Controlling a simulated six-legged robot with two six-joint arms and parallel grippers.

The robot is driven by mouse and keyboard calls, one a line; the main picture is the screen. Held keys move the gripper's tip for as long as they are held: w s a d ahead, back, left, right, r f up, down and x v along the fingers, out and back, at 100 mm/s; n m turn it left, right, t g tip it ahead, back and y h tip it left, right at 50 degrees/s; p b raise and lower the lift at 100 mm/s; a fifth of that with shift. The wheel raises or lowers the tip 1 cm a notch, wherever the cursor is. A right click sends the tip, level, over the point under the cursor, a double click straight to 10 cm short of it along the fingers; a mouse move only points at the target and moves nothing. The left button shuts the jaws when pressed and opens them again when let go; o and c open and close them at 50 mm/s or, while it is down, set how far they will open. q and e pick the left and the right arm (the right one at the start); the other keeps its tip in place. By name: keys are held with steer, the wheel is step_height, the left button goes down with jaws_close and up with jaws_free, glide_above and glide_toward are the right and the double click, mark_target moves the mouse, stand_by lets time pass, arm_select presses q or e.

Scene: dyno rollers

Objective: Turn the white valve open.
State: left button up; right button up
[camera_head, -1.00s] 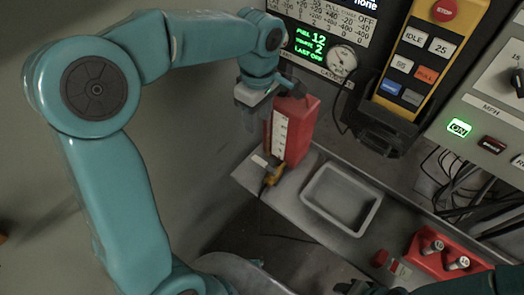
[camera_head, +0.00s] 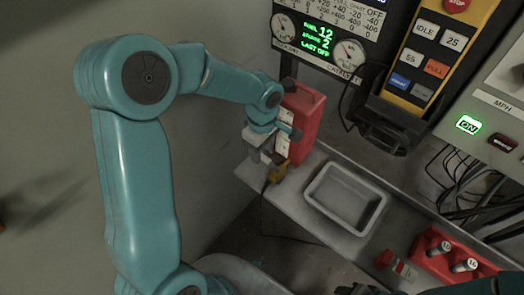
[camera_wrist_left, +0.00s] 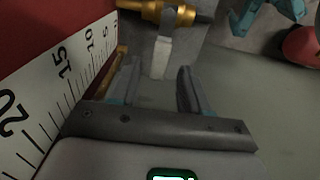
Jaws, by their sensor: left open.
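The red canister (camera_head: 305,118) stands on the grey shelf, with a white measuring scale on its side. A brass valve (camera_head: 278,172) sits low by the canister. In the left wrist view the brass valve (camera_wrist_left: 150,10) has a white lever handle (camera_wrist_left: 161,57) pointing down in the picture. My left gripper (camera_head: 266,160) is open beside the canister, close to the valve. In the left wrist view its two fingers (camera_wrist_left: 157,88) are apart, with the white handle beyond and between their tips, not clasped. Dark parts of my right gripper (camera_head: 358,289) show at the bottom edge, mostly cut off.
An empty grey tray (camera_head: 312,195) lies on the shelf right of the canister. A red holder (camera_head: 432,262) with white-topped cylinders stands further right. A yellow button controller (camera_head: 420,60) and a gauge panel (camera_head: 318,45) are behind. A cable hangs below the valve.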

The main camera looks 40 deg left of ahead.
arm_select(q)
steer(key=shift+w+f, duration=0.1)
steer(key=shift+f, duration=0.5)
steer(key=shift+c, duration=0.4)
jaws_close()
